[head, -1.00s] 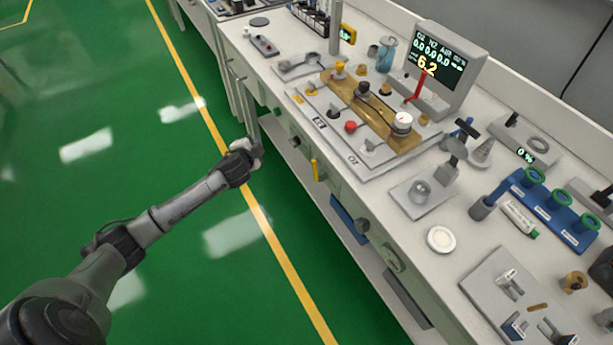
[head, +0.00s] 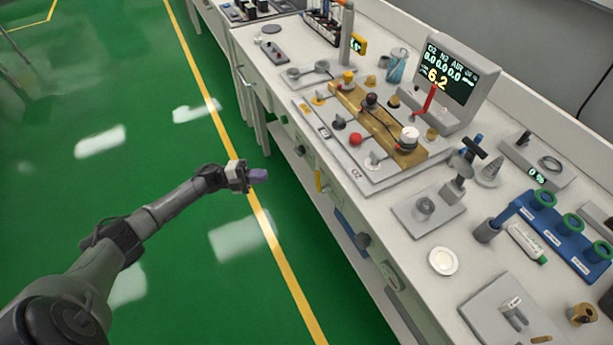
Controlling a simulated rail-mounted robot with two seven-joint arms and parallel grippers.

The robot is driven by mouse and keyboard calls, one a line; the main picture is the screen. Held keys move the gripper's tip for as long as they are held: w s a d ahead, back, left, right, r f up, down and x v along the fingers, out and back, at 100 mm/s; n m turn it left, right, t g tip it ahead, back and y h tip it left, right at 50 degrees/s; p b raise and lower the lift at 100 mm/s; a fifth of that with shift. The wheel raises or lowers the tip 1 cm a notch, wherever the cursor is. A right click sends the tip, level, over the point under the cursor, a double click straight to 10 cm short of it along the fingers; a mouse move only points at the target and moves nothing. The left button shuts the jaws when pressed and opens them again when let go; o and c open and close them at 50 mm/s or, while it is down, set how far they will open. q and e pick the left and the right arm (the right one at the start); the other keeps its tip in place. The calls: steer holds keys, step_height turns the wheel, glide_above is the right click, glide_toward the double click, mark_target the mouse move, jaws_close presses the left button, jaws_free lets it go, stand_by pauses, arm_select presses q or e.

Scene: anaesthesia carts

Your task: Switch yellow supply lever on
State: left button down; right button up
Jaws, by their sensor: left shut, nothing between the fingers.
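My left gripper (head: 260,176) is shut and empty, with purple fingertips, left of the long cart's front and over the green floor in the picture. A yellow lever-like bar (head: 319,181) hangs roughly upright on the cart's front face, to the right of the gripper and apart from it. On the flat grey panel on the cart top sits another small yellow lever (head: 319,99), near a black one (head: 335,121) and a white one (head: 373,160). I cannot tell which yellow one is the supply lever. My right gripper is not in view.
A brass block (head: 391,133) with knobs stands on the panel, before a display (head: 447,75) reading 6.2. Dark knobs, such as one at the lower front (head: 363,241), stick out from the cart. The green floor (head: 110,200) left of the cart is clear.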

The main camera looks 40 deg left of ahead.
arm_select(q)
steer(key=w+d+r, duration=0.1)
steer(key=w+d, duration=0.2)
steer(key=d, duration=0.3)
steer(key=w+d+r+m+h+b, duration=0.1)
steer(key=w+d, duration=0.3)
steer(key=d, duration=0.2)
steer(key=shift+r+g+b, duration=0.3)
steer(key=shift+g, duration=0.1)
steer(key=m+p, duration=0.1)
steer(key=d+m+g+p, duration=0.1)
steer(key=m+y+p, duration=0.1)
steer(key=shift+s+d+r, duration=0.2)
steer(key=shift+s+r, duration=0.05)
steer(key=shift+r, duration=0.05)
steer(key=shift+a, duration=0.1)
